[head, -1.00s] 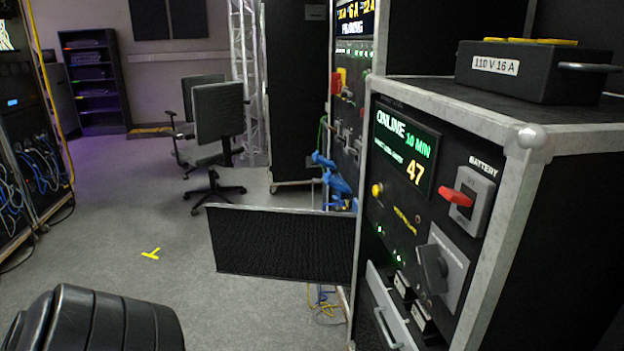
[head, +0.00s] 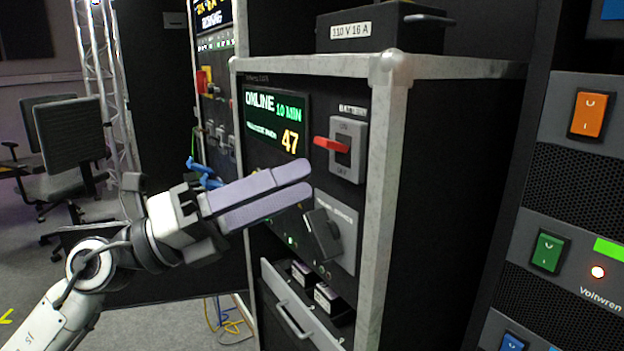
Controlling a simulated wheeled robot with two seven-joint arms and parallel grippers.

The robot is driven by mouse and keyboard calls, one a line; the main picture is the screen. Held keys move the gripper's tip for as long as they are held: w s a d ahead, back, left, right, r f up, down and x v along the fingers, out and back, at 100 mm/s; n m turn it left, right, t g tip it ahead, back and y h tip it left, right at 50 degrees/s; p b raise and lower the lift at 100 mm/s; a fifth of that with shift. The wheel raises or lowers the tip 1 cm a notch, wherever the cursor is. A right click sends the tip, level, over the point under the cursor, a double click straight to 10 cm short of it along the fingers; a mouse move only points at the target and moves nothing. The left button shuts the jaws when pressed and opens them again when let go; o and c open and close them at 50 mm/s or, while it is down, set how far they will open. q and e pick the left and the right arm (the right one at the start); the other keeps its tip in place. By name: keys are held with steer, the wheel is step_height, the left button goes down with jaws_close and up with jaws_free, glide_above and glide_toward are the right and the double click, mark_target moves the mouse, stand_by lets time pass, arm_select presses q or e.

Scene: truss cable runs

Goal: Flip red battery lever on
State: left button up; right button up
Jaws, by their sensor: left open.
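The red battery lever (head: 332,145) sticks out to the left from its grey switch plate (head: 348,166) on the front of the black rack case. The plate sits under the label BATTERY. The lever is near the middle of the plate's height. My left gripper (head: 308,178) comes in from the left, with its two long lilac fingers pointing right and slightly up. The fingers are close together with a narrow gap and nothing between them. Their tips appear just below and left of the lever, apart from it in the picture. My right gripper is not in view.
A display (head: 277,122) reads ONLINE, 10 MIN and 47. A black 110 V 16 A box (head: 380,35) stands on the case. A rack with orange (head: 587,114) and green (head: 548,251) switches is at right.

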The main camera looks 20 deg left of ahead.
mark_target(319, 142)
arm_select(q)
steer(key=a+r+m+t+y+b, duration=0.1)
steer(key=a+r+m+y+b, duration=0.1)
steer(key=a+r+m+y, duration=0.35)
steer(key=shift+m+y, duration=0.25)
steer(key=shift+m, duration=0.3)
steer(key=x, duration=0.3)
steer(key=p+x, duration=0.1)
steer(key=x, duration=0.1)
steer(key=f+x, duration=0.1)
steer(key=x, duration=0.2)
steer(key=shift+d+p, duration=0.3)
steer(key=shift+d, duration=0.15)
steer(key=shift+w+d+f, duration=0.1)
steer(key=shift+w+d, duration=0.3)
steer(key=shift+w, duration=0.1)
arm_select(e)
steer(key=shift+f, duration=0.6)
